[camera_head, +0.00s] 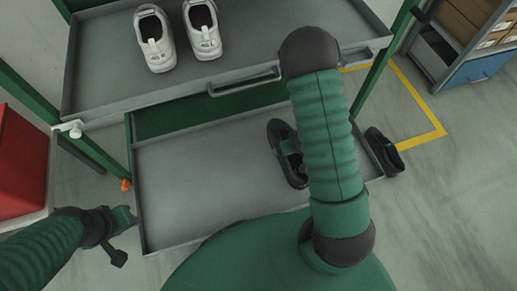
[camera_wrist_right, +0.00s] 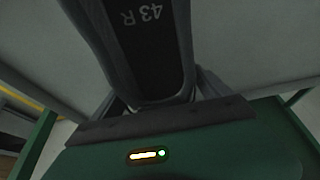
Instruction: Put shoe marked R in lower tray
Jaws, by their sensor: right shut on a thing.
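My right gripper (camera_wrist_right: 158,98) is shut on a dark shoe marked R (camera_wrist_right: 145,45), with "43 R" upside down on its insole in the right wrist view. In the head view my right arm hides this gripper. A black shoe (camera_head: 277,142) shows left of that arm, over the right part of the grey lower tray (camera_head: 205,190). It may be the held shoe; whether it touches the tray is unclear. Another black shoe-like thing (camera_head: 382,152) shows right of the arm, at the tray's right edge. My left gripper (camera_head: 120,238) is at lower left, apart from the tray; its jaws are unclear.
The upper tray (camera_head: 110,70) holds two white shoes (camera_head: 153,38) and has a front handle (camera_head: 245,80). The left and middle of the lower tray are bare. A red box (camera_head: 20,165) stands at left, a blue-fronted cabinet (camera_head: 478,68) at upper right. Green posts flank the trays.

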